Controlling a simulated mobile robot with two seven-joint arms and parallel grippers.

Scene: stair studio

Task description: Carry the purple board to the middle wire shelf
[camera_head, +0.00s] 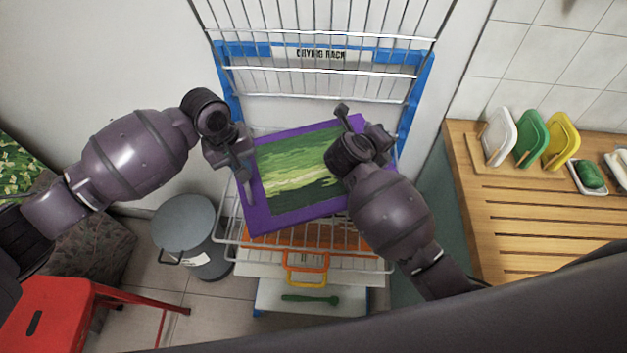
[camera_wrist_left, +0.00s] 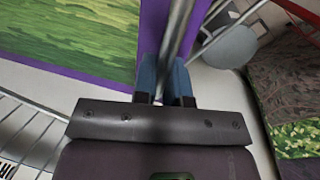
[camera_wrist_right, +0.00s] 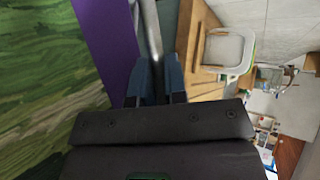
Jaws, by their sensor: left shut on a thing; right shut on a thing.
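The purple board (camera_head: 256,208), with a green painted picture, is at the drying rack, slightly tilted in the head view. My left gripper (camera_head: 243,178) is shut at its left edge, and my right gripper (camera_head: 350,122) is shut at its right edge. A grey bar runs between the fingers in the left wrist view (camera_wrist_left: 165,84) and in the right wrist view (camera_wrist_right: 158,82), beside the purple edge. A wire shelf (camera_head: 226,240), apparently the middle one, shows below and around the board. I cannot tell whether the board touches it.
A wire shelf (camera_head: 320,70) is above, on the blue rack frame (camera_head: 424,92). An orange board (camera_head: 340,240) lies lower down. A grey bin (camera_head: 186,222) and red stool (camera_head: 45,310) are left. A wooden counter (camera_head: 465,150) with coloured boards is right.

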